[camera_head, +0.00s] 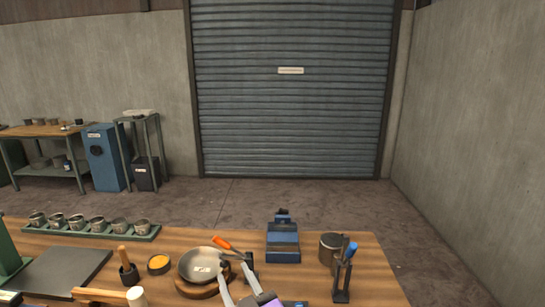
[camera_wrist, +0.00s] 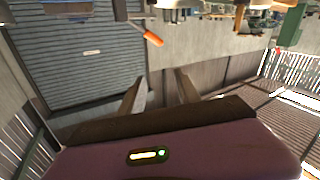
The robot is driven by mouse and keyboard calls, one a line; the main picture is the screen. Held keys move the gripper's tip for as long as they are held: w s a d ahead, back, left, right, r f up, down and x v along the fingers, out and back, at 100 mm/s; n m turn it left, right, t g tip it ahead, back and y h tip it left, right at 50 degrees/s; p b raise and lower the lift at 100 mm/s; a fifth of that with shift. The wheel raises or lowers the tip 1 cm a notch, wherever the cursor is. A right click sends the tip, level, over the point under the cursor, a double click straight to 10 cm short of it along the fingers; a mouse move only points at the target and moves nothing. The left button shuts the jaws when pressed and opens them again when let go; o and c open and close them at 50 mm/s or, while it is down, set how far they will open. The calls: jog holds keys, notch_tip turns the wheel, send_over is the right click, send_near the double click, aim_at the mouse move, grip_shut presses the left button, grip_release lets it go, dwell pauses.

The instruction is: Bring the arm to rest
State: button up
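My gripper (camera_head: 233,271) shows at the lower middle of the head view, in front of the right side of the metal bowl. In the wrist view its two fingers (camera_wrist: 158,82) stand apart with nothing between them. The bowl (camera_head: 202,266) is round and grey and sits on a round wooden base (camera_head: 190,291) on the workbench (camera_head: 370,262). A tool with an orange handle (camera_head: 221,242) is behind the bowl; its handle (camera_wrist: 153,38) also shows in the wrist view, which looks upside down. Most of my arm is out of the head view.
A blue vise-like block (camera_head: 283,243), a grey pot (camera_head: 331,246) and a dark stand with a blue-handled tool (camera_head: 344,277) are to the right. A wooden-handled tool (camera_head: 127,269), an orange-filled dish (camera_head: 159,264) and a wooden mallet (camera_head: 104,296) are left. Several cups stand in a green rack (camera_head: 92,231).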

jog(key=s+d+f+m+h, duration=0.2)
jog(key=s+d, duration=0.7)
jog(key=s, duration=0.5)
jog(key=s+d+f+m+g+h, duration=0.1)
jog(key=s+d+f+m+h, duration=0.2)
jog(key=s+d, duration=0.6)
jog(key=s+d+f+m+h, duration=0.2)
jog(key=s+d, duration=0.7)
jog(key=s, duration=1.2)
jog(key=shift+d+f+g+h, duration=0.3)
jog(key=shift+d+f, duration=0.05)
